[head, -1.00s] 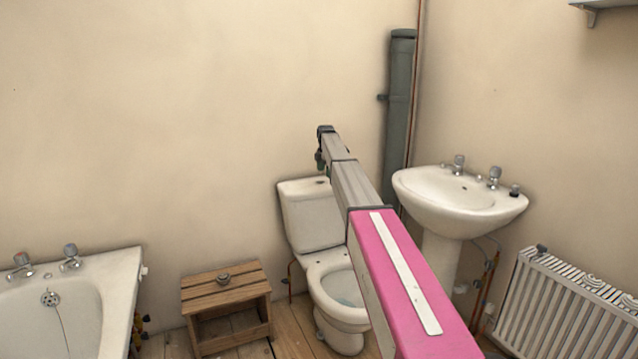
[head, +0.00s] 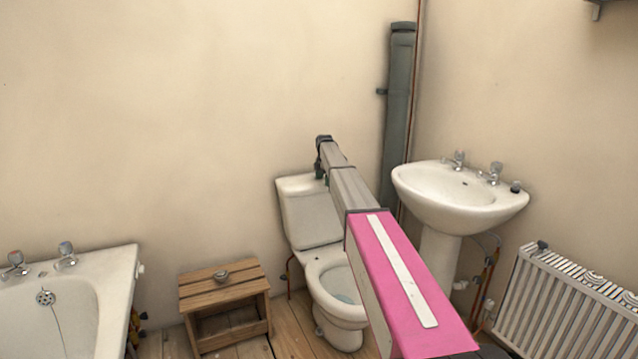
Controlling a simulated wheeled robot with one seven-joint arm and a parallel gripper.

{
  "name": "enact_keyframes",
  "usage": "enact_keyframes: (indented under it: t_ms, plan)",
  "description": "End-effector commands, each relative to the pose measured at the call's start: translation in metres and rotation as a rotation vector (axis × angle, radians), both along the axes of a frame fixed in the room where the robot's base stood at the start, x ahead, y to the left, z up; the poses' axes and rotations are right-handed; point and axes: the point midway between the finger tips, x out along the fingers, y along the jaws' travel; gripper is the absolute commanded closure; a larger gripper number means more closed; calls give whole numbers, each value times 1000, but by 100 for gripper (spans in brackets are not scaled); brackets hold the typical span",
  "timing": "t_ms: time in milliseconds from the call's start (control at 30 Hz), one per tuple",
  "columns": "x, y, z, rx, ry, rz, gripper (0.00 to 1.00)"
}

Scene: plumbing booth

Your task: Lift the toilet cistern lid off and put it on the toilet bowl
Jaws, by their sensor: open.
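The white cistern lid (head: 296,181) sits on top of the toilet cistern (head: 311,212) against the back wall. The white toilet bowl (head: 335,290) stands in front of the cistern, its opening uncovered and partly hidden by my arm. My gripper (head: 321,172) is at the far end of my extended arm, at the right part of the lid. It is small and dark in this view. Its jaws are open with nothing seen in them. I cannot tell whether the fingers touch the lid.
A wooden step box (head: 225,292) stands left of the toilet. A white bath (head: 118,275) is at far left. A pedestal basin (head: 460,200) and a radiator (head: 560,300) are on the right. A grey vertical pipe (head: 398,110) runs up the corner behind.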

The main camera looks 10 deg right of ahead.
Motion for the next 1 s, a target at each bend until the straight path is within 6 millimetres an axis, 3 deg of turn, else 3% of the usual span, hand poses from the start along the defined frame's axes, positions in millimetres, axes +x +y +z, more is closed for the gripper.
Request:
enact_keyframes:
  t_ms: [167, 400, 667, 700, 1000]
  plan:
    - [0, 0, -23, 0, 0, 0, 0]
    - [0, 0, -25, 0, 0, 0, 0]
    - [0, 0, -25, 0, 0, 0, 85]
    - [0, 0, -23, 0, -4, 0, 89]
    - [0, 0, -22, 0, -4, 0, 89]
